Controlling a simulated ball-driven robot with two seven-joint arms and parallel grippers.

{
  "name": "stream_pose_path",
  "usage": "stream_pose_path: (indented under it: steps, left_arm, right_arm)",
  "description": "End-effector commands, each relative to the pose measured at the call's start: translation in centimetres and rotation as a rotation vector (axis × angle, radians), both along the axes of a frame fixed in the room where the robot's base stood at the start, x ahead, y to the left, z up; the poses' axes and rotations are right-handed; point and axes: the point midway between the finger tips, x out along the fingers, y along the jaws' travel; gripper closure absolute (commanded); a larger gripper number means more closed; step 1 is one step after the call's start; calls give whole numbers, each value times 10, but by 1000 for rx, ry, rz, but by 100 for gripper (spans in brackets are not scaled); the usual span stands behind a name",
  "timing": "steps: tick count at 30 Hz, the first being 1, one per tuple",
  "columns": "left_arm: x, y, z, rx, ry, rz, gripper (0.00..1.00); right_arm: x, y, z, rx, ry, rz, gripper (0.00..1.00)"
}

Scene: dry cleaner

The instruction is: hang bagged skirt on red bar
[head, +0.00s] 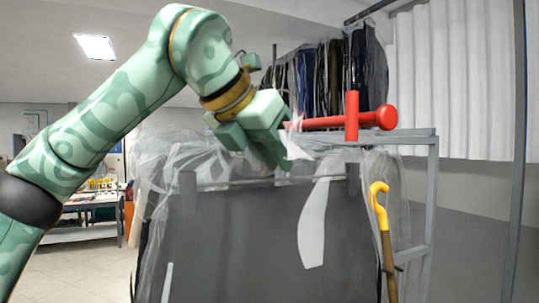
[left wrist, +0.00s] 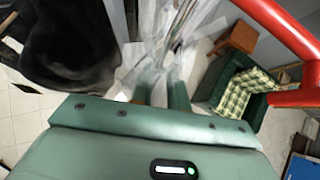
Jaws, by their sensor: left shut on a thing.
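My left gripper (head: 280,155) is shut on the top of the bagged skirt (head: 255,245), a wide dark grey skirt in clear plastic that hangs below it. Thin clips show at the skirt's top corners. In the left wrist view the fingers of my left gripper (left wrist: 160,93) have crumpled clear plastic and a thin hook-like line between and beyond them. The red bar (head: 330,122) lies just right of the gripper, with a thick round end and an upright red post. The red bar (left wrist: 280,27) also crosses the left wrist view at the upper right, apart from the fingers. The right gripper is out of view.
A yellow hooked cane (head: 380,210) is right of the skirt. Dark clothes (head: 325,75) hang behind. A green chair with a checked cushion (left wrist: 240,93) is on the floor. Open floor (head: 85,270) is at the left.

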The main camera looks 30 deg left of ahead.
Motion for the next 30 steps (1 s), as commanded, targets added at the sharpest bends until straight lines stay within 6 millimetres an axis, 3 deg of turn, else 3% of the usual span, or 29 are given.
stream_pose_path:
  steps: [30]
  left_arm:
    - [25, -20, 1, -3, 1, 7, 100]
  right_arm:
    - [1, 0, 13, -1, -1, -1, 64]
